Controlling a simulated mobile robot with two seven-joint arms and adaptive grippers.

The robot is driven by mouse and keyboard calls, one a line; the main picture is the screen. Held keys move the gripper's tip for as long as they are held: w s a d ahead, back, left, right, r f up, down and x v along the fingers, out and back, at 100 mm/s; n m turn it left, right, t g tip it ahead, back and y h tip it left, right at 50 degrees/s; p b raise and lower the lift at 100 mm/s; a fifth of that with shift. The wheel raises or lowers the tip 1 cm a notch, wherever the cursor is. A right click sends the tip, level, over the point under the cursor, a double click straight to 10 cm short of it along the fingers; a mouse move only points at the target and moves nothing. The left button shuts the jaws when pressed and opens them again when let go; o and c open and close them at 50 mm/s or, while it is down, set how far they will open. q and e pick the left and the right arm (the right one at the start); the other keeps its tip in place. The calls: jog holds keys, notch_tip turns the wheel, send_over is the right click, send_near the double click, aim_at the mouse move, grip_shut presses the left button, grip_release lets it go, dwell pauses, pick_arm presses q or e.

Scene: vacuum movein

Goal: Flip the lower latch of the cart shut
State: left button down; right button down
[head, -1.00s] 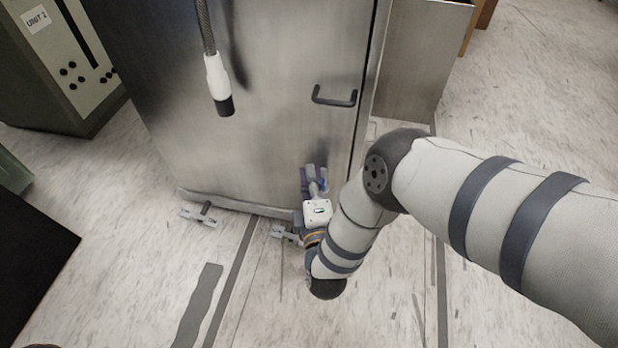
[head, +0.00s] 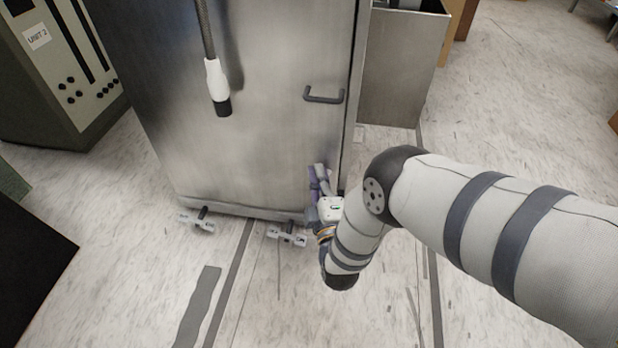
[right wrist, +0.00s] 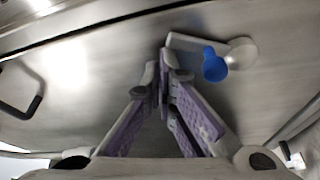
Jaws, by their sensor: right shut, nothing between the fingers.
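The cart is a tall steel cabinet (head: 260,140) with a bar handle (head: 324,98) on its door. In the right wrist view the lower latch shows as a grey bar on a round pale base, with a blue knob (right wrist: 214,66). My right gripper (head: 319,172) is low at the door's right side. Its purple-padded fingers (right wrist: 164,68) are shut with nothing between them. In the right wrist view the fingertips are close beside the latch bar, left of the blue knob; contact cannot be told. In the head view the latch is not clearly visible near my gripper. My left gripper is out of view.
A white-and-black hose end (head: 219,90) hangs before the door. Feet or casters (head: 287,235) stick out under the cart. A steel bin (head: 400,75) stands behind right, and a green cabinet (head: 70,110) at left. The floor in front is free.

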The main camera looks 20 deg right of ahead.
aim_at(342, 190)
jog(key=shift+s+d+f+m, duration=0.25)
jog(key=shift+d+m, duration=0.3)
jog(key=shift+m, duration=0.45)
jog(key=shift+s+d+f, duration=0.15)
jog(key=shift+s+d, duration=0.2)
jog(key=shift+d, duration=0.15)
jog(key=shift+s+d+f, duration=0.5)
jog(key=shift+d+f, duration=0.2)
jog(key=shift+d, duration=0.05)
pick_arm(q)
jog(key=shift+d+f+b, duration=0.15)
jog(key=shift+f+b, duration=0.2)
jog(key=shift+b, duration=0.1)
pick_arm(e)
jog(key=shift+s+d+f, duration=0.2)
jog(key=shift+d+f, duration=0.1)
jog(key=shift+f, duration=0.15)
jog(key=shift+s+d+f, duration=0.2)
jog(key=shift+d+f, duration=0.05)
jog(key=shift+f, duration=0.3)
